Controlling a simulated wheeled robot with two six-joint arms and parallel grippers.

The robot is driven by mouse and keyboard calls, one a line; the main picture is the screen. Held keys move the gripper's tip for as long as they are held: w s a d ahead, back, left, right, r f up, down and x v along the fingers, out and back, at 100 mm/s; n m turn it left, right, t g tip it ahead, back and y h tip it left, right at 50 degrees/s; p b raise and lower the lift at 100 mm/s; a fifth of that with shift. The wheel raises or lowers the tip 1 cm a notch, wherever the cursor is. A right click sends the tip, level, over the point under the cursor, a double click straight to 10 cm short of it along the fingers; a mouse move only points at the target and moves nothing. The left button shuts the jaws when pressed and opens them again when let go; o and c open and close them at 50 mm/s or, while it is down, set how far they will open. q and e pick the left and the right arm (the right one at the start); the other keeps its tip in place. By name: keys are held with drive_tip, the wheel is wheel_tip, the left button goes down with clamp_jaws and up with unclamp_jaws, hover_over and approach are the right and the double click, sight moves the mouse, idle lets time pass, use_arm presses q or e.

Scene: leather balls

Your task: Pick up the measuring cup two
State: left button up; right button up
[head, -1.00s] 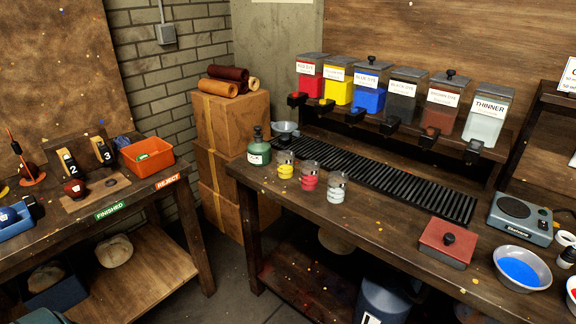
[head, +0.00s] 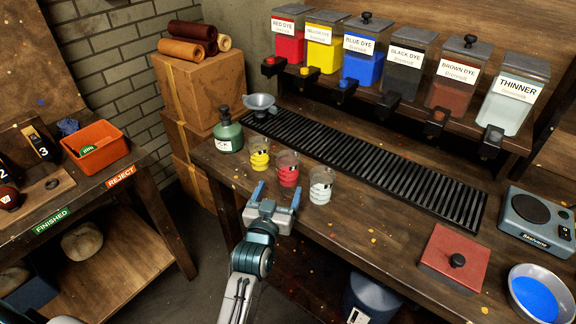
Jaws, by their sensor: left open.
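Three clear measuring cups stand in a row on the workbench: one with yellow (head: 259,154), a middle one with red (head: 287,169), and one with whitish contents (head: 321,186). I cannot read a number on any of them. My left gripper (head: 277,194) is open and empty at the bench's front edge. Its blue fingertips point toward the cups, just in front of the red cup and apart from it. My right gripper is not in view.
A green bottle (head: 228,133) stands left of the cups, with a grey funnel (head: 260,104) behind. A black slatted grate (head: 378,164) runs behind the cups below the dye dispensers. A red lidded box (head: 454,255) sits to the right; the bench between is mostly clear.

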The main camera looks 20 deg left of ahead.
sight(286, 176)
use_arm(q)
drive_tip(key=shift+w+r, duration=0.15)
drive_tip(key=shift+w, duration=0.35)
drive_tip(key=shift+w+r, duration=0.15)
drive_tip(key=shift+w, duration=0.35)
drive_tip(key=w+p, duration=0.1)
drive_tip(key=w, duration=0.4)
drive_tip(key=shift+w+p, duration=0.3)
drive_tip(key=shift+w, duration=0.1)
drive_tip(key=shift+w+f, duration=0.2)
drive_tip(key=shift+w, duration=0.1)
drive_tip(key=shift+s, duration=0.1)
drive_tip(key=shift+c, duration=1.1)
drive_tip(key=c, duration=0.9)
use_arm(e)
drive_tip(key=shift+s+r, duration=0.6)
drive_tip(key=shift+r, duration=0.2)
use_arm(q)
drive_tip(key=shift+r, duration=0.25)
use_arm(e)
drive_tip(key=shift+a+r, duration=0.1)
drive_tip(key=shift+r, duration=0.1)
